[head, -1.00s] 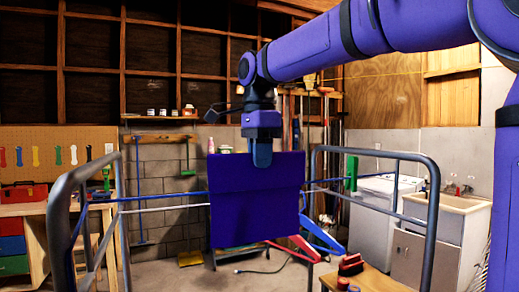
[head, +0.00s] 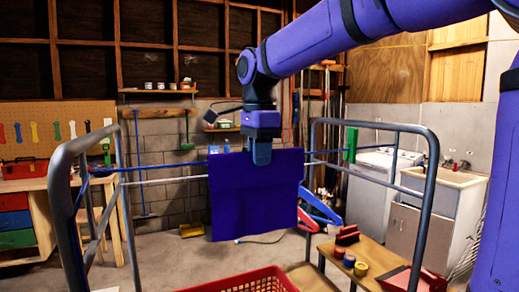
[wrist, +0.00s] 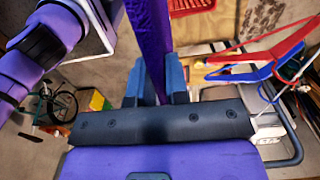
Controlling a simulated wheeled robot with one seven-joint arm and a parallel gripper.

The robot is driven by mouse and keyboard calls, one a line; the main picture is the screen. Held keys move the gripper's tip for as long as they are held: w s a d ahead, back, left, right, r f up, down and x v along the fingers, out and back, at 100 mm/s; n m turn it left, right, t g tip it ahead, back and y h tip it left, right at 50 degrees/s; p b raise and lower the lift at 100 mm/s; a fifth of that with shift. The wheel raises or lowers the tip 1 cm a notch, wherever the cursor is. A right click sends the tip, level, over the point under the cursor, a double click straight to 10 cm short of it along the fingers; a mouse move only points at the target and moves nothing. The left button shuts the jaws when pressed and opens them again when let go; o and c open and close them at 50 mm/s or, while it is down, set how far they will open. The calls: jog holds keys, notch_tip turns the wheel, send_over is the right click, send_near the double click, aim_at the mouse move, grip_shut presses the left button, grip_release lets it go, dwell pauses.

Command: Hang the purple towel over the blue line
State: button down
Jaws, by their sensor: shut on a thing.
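The purple towel (head: 253,205) hangs flat and wide from my gripper (head: 261,158) in the head view. My gripper points down and is shut on the towel's top edge. The wrist view shows the towel (wrist: 152,35) as a narrow strip between the two blue fingers (wrist: 154,85). The blue line (head: 165,166) runs between the grey rack's two end frames. It meets the towel's sides a little below the towel's top edge. The towel hides the line's middle stretch, and I cannot tell whether the towel touches it or lies in front of it.
The rack's end frames (head: 62,215) stand left and right (head: 427,215). A paler line (head: 165,181) runs below the blue one. A green object (head: 351,146) is at the line's right part. A red basket (head: 238,287) and a wooden bench (head: 380,268) are in front.

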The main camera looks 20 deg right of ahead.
dwell(0.3)
jog(key=c, duration=1)
grip_release()
jog(key=shift+c, duration=0.2)
notch_tip(320, 180, up, 11)
jog(key=shift+f, duration=0.15)
jog(key=s+d+f+n+t, duration=0.2)
jog(key=s+d+f+n, duration=0.1)
jog(key=s+f+n, duration=0.6)
jog(key=s+d+f+n+t, duration=0.3)
jog(key=s+f+n, duration=0.6)
jog(key=s, duration=0.3)
jog(key=shift+d+f, duration=0.45)
jog(key=shift+f, duration=0.45)
